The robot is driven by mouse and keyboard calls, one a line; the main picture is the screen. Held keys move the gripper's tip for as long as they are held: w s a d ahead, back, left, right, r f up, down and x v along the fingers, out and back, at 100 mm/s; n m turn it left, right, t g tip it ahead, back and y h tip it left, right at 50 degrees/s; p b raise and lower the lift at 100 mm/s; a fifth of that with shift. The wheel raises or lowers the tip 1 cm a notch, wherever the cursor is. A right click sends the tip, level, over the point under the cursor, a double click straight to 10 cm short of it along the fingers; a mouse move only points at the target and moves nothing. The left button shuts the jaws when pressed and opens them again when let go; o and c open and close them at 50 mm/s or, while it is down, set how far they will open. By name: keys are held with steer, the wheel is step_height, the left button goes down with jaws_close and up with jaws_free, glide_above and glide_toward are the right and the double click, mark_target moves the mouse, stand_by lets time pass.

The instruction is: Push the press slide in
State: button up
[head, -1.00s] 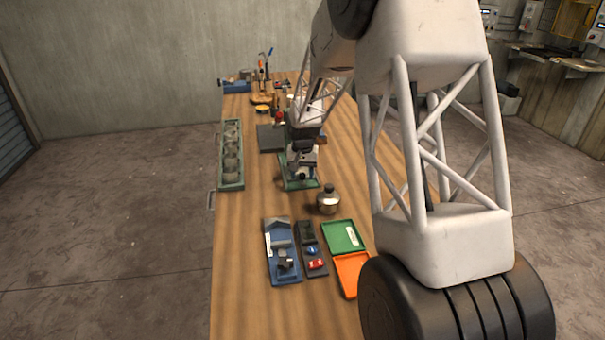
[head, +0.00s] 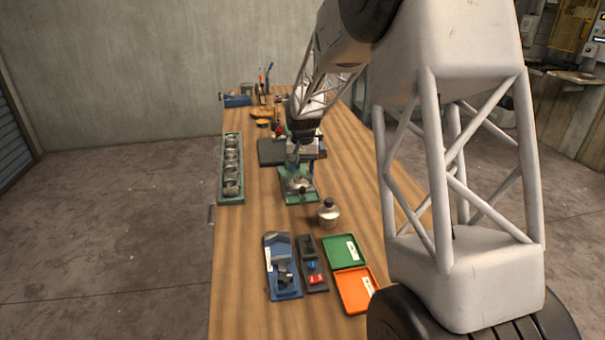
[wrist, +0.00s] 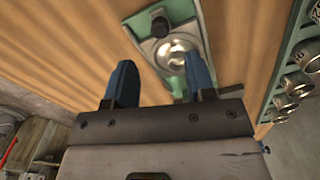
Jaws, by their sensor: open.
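No part is clearly recognisable as the press slide. A green-based fixture (head: 299,192) stands mid-table and carries a round metal piece (head: 300,184). It also shows in the wrist view, where the metal piece (wrist: 166,52) has a dark knob (wrist: 160,27) beside it. My gripper (wrist: 160,60) has its two blue fingers apart, with nothing held between them. In the head view my gripper (head: 304,152) is over the far part of this fixture and partly hides it. I cannot tell whether it touches.
A blue fixture (head: 271,255) with grey blocks and a dark fixture (head: 306,245) with red and blue parts lie nearer. Green (head: 343,244) and orange (head: 354,286) trays lie right of them. A lidded metal pot (head: 328,213) stands between. A cup rack (head: 223,150) lines the left edge.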

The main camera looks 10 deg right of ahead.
steer(key=shift+d, duration=0.1)
steer(key=c, duration=0.4)
steer(key=shift+w+d, duration=0.1)
steer(key=shift+d, duration=0.1)
steer(key=shift+c, duration=1.3)
steer(key=w+d+t+h, duration=0.1)
steer(key=d, duration=0.1)
steer(key=w+d+n+t, duration=0.1)
steer(key=d, duration=0.1)
steer(key=d+n+t+h, duration=0.1)
steer(key=d, duration=0.1)
steer(key=shift+w+d+r+h, duration=0.3)
steer(key=shift+w+r, duration=0.1)
jaws_close()
steer(key=w+d+r+n+t+y, duration=0.2)
steer(key=w+d+r+n+t, duration=0.15)
steer(key=n+t, duration=0.5)
steer(key=s+a+f+n+g+y, duration=0.2)
steer(key=s+n+g+y, duration=0.1)
steer(key=s+n, duration=0.3)
steer(key=s+a+f+n+g+y, duration=0.2)
steer(key=s+n+g+y, duration=0.1)
steer(key=s+n, duration=0.3)
steer(key=shift+s+g+y, duration=0.3)
steer(key=shift+s+g, duration=0.25)
steer(key=shift+s, duration=0.05)
